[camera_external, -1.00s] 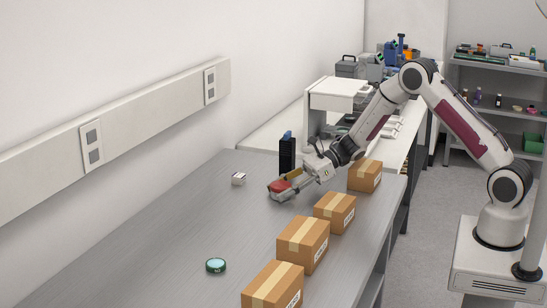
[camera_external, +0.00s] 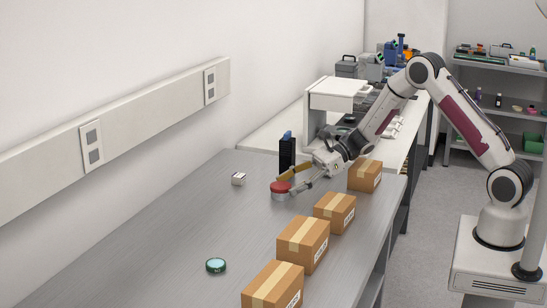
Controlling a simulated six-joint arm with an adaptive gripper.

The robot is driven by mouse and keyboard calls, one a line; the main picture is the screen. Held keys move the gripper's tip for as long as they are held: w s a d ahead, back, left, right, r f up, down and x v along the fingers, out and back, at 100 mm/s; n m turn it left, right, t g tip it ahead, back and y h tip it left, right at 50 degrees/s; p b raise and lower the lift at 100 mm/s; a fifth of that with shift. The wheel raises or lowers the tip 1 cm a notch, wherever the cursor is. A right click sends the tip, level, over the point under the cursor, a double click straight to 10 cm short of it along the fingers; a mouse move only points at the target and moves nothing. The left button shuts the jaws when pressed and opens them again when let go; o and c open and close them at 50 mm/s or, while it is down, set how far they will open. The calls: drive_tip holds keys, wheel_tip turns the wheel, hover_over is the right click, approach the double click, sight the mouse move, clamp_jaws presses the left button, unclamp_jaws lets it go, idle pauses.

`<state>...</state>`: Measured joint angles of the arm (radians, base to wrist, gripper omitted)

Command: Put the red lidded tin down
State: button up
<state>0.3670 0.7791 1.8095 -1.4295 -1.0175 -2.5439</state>
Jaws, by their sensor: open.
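The red lidded tin (camera_external: 280,188) stands upright on the grey metal bench top (camera_external: 190,225), toward its far end. Its red lid and pale lower side show. My gripper (camera_external: 296,183) is open just to the right of the tin, with its fingers spread and pointing left toward it. The fingertips are close to the tin; whether they still touch it I cannot tell.
Several cardboard boxes (camera_external: 303,243) line the right edge of the bench. The left middle of the bench is clear.

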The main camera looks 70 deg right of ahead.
drive_tip(key=shift+v, duration=1.95)
drive_tip(key=shift+w+d+r+m+t, duration=0.15)
drive_tip(key=shift+w+r+m+t, duration=0.15)
drive_tip(key=shift+r+m, duration=0.15)
drive_tip(key=s+d+r+m+t+h, duration=0.1)
drive_tip(key=s+d+r+m+h, duration=0.15)
drive_tip(key=r+m+h, duration=0.45)
drive_tip(key=s+d+r+m+t+h, duration=0.1)
drive_tip(key=d+r+m+h, duration=0.15)
drive_tip(key=r+m, duration=0.75)
drive_tip(key=s+d+r+m+g+h, duration=0.1)
drive_tip(key=s+r+m+h, duration=0.2)
drive_tip(key=s+m, duration=0.75)
drive_tip(key=s+a+f+m+g+y, duration=0.1)
drive_tip(key=s+a+m, duration=0.2)
drive_tip(key=s, duration=0.6)
drive_tip(key=s+a+f+m+g+y, duration=0.1)
drive_tip(key=s+a+f+m+g, duration=0.1)
drive_tip(key=s+m, duration=0.6)
drive_tip(key=s+a+f+m+g+y, duration=0.1)
drive_tip(key=s+a+m, duration=0.4)
drive_tip(key=s, duration=0.5)
drive_tip(key=shift+f+m+g, duration=0.3)
drive_tip(key=shift+f+g, duration=0.35)
drive_tip(key=shift+g, duration=0.05)
